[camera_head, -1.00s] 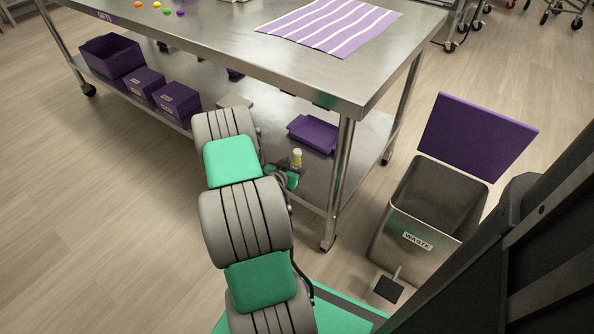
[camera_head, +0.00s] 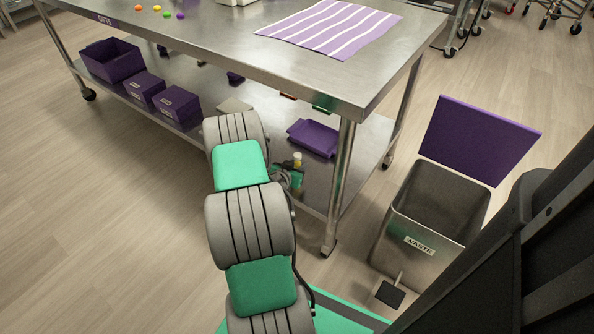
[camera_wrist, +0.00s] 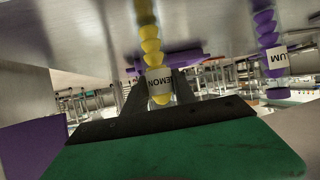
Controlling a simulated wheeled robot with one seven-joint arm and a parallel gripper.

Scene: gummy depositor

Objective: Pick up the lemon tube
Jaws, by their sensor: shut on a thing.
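In the head view my gripper (camera_head: 288,177) is by the table's near edge, below the tabletop, partly hidden by my arm. A small yellow and white piece of the tube (camera_head: 298,160) shows above it. The tube's upper end is out of the wrist view.
The steel table (camera_head: 240,60) has a lower shelf with purple boxes (camera_head: 180,103) and a purple tray (camera_head: 314,138). A WASTE bin (camera_head: 415,243) stands to the right.

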